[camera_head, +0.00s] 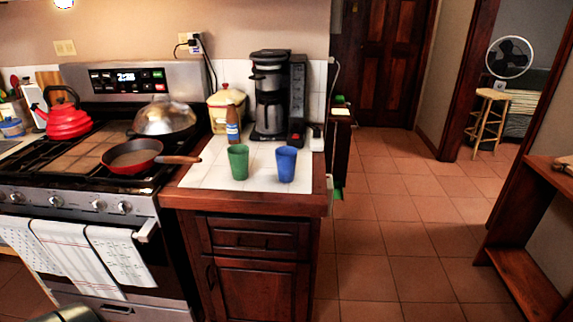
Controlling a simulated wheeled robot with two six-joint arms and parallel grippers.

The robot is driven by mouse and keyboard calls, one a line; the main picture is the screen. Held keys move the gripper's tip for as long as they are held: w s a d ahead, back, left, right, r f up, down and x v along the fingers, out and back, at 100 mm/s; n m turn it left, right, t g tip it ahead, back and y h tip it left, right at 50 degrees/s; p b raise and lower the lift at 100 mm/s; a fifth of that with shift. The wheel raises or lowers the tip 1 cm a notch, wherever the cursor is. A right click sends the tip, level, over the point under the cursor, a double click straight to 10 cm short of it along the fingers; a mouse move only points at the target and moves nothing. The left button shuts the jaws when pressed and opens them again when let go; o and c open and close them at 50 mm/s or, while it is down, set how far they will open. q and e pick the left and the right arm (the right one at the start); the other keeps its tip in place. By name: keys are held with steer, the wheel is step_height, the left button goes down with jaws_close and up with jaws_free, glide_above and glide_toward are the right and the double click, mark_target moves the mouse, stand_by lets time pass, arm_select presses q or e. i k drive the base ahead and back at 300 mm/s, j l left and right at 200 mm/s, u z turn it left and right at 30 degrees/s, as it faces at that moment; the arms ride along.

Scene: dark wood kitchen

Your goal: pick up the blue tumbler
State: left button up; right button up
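The blue tumbler (286,164) stands upright on the white tiled top of the small wooden counter (246,203), close to its front right part. A green tumbler (238,162) stands upright to its left, with a gap between them. Neither gripper shows in the head view. A dark rounded shape at the bottom left edge is cut off, and I cannot tell what it is.
A coffee maker (270,96) and a brown bottle (232,125) stand behind the tumblers. To the left is the stove with a red pan (131,157), its handle reaching toward the counter, and a red kettle (66,115). The tiled floor (400,230) on the right is clear.

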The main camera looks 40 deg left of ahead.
mark_target(286, 166)
steer(key=i+l+u, duration=0.1)
steer(key=i+u, duration=0.15)
steer(key=u, duration=0.2)
steer(key=i+l+u, duration=0.15)
steer(key=u, duration=0.35)
